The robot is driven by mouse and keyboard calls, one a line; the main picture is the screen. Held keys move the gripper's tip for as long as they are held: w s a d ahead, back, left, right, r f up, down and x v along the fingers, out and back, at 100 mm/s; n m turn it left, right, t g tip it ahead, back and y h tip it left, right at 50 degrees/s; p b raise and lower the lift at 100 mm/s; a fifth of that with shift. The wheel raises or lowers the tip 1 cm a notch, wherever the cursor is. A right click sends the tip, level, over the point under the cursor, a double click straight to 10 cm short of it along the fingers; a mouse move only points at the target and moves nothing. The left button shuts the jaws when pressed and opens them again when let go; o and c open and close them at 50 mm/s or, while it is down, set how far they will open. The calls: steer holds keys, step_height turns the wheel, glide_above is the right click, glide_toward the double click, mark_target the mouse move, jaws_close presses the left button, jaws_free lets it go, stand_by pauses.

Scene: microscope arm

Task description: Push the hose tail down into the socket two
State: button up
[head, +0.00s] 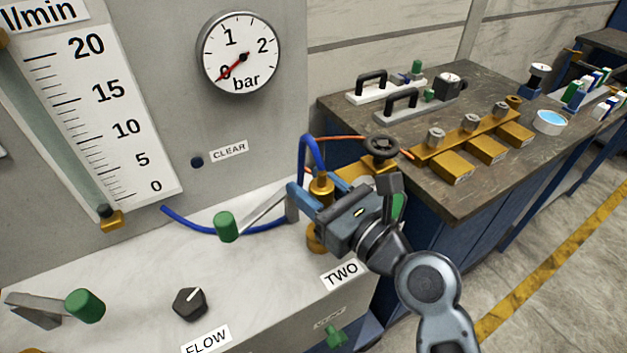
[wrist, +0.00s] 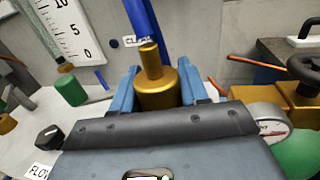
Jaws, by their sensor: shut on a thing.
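The hose tail (head: 321,184) is a brass fitting with a blue hose (head: 304,150) arching over its top. My gripper (head: 314,199) is shut on it above the bench. In the wrist view the brass body (wrist: 156,92) stands between the two blue fingers, with its narrower stem upward. It looks roughly upright. Brass that looks like socket two (head: 314,240) shows just below my gripper, behind the TWO label (head: 341,274). My gripper hides the space between tail and socket, so I cannot tell whether they touch.
A green-knobbed lever (head: 227,226) stands close left of my gripper. A black FLOW knob (head: 189,303) and a second green-knobbed lever (head: 85,305) are further left. A dark handwheel (head: 381,149) stands behind at right. The pale panel rises behind the bench.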

steer(key=shift+f+b, duration=0.6)
steer(key=shift+f, duration=0.65)
steer(key=shift+p, duration=0.9)
stand_by(0.9)
steer(key=shift+f+b, duration=1.35)
steer(key=shift+f, duration=0.65)
steer(key=o, duration=1.3)
steer(key=shift+c, duration=0.2)
steer(key=shift+s+f, duration=0.1)
steer(key=v, duration=0.7)
steer(key=shift+s+d+b, duration=0.2)
steer(key=shift+d+b, duration=0.15)
steer(key=shift+b, duration=0.05)
